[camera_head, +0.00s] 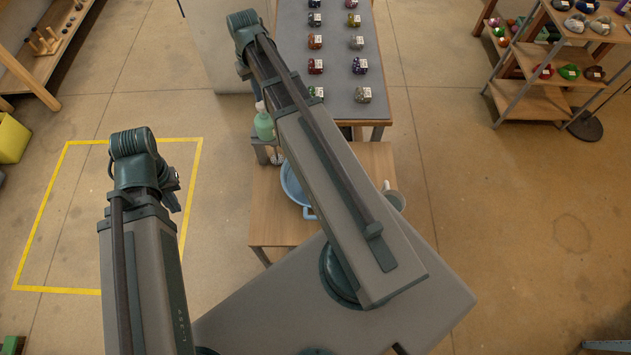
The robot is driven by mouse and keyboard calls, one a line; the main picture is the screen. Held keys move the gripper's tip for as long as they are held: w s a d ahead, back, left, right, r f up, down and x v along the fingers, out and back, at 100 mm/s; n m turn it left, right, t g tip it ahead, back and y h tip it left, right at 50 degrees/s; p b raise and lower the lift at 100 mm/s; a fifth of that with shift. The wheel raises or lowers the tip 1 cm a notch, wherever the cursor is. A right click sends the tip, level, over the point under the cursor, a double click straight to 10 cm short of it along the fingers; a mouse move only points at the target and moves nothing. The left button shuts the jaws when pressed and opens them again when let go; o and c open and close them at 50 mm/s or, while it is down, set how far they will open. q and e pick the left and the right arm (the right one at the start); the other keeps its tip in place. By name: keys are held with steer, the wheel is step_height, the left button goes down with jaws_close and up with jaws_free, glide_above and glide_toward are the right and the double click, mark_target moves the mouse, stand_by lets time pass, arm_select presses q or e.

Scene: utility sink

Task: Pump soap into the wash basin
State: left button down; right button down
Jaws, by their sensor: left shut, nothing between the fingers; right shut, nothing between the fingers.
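The green soap bottle (264,126) with a pale pump top stands on a small grey stand (264,142), just left of my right arm. The blue wash basin (291,187) sits on a wooden table below it in the picture, and my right arm covers much of it. My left gripper (173,192) hangs beside my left arm, shut and empty, well left of the bottle and basin. My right arm reaches up across the middle of the view, past the bottle.
The wooden table (268,224) holds a grey cup-like vessel (396,199) at right. A grey-topped table (338,85) with several small tagged items stands behind. A yellow floor outline (48,232) is at left, shelves (545,62) at upper right. The right floor is mostly clear.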

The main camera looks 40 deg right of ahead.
step_height(320, 180, up, 6)
steer(key=p, duration=0.5)
steer(key=shift+p, duration=0.4)
steer(key=s+a+f+n+b, duration=0.2)
steer(key=s+a+f+b, duration=0.6)
steer(key=a+f+b, duration=0.2)
steer(key=s+a+f+n+h+b, duration=0.1)
steer(key=s+a+f+n+b, duration=0.2)
steer(key=s+a+f+b, duration=0.5)
steer(key=a+f+b, duration=0.3)
steer(key=a, duration=0.1)
steer(key=shift+s+a+f+b, duration=0.2)
steer(key=shift+a+f+b, duration=0.05)
steer(key=shift+a+b, duration=0.1)
